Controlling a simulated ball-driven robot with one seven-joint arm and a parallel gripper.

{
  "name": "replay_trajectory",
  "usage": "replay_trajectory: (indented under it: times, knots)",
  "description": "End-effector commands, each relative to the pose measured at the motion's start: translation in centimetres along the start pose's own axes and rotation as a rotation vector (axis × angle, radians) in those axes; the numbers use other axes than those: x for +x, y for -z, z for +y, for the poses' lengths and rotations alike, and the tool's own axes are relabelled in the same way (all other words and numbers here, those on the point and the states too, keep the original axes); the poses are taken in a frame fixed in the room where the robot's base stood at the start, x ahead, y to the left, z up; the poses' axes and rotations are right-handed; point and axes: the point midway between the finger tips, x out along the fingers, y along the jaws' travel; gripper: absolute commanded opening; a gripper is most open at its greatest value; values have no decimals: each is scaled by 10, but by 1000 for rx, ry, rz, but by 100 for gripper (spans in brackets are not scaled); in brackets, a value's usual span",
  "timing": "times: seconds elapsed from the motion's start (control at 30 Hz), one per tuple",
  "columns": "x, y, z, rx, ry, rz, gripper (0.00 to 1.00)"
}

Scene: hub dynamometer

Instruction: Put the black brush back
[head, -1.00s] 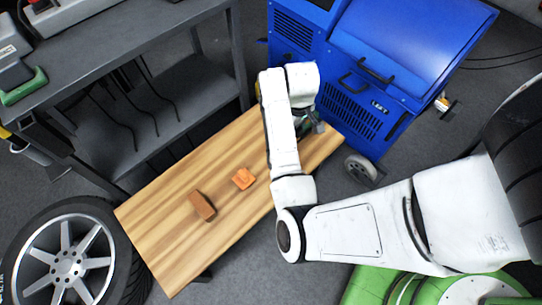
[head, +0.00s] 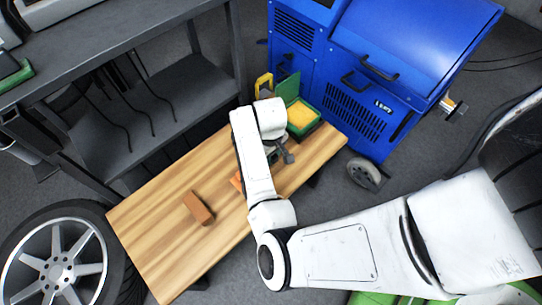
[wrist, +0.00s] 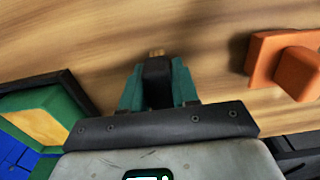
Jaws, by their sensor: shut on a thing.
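The black brush (wrist: 157,72) is between the teal fingers of my gripper (wrist: 157,88) in the wrist view, with a small tan tip showing beyond them. My gripper is shut on it, over the wooden bench top. In the head view my gripper (head: 284,153) is near the bench's right end, partly behind my white arm, and the brush cannot be made out clearly there. An orange block-like piece (wrist: 292,62) with a raised part lies on the bench, to the right of the brush in the wrist view. In the head view my arm mostly hides it (head: 236,181).
An open green case with a yellow inside (head: 301,114) sits at the bench's far right end. A brown block (head: 198,208) lies on the wooden bench (head: 160,235). A blue machine (head: 365,80) stands behind, a grey shelf (head: 165,100) at left, a wheel (head: 55,265) at lower left.

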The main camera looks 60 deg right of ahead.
Motion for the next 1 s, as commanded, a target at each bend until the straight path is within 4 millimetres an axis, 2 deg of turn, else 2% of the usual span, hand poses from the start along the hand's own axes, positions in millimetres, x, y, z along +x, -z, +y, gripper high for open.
replay_trajectory:
  times: [0.3, 0.33, 0.57, 0.87, 1.0]
  knots:
    - [2, 0, 0, 0, 0, -1, 5]
    - [2, 0, 0, 1, 1, 0, 32]
    - [2, 0, 0, 1, 1, 0, 54]
    - [-1, 0, 0, 1, 1, 1, 55]
    - [-18, 0, 0, 0, -1, 1, 55]
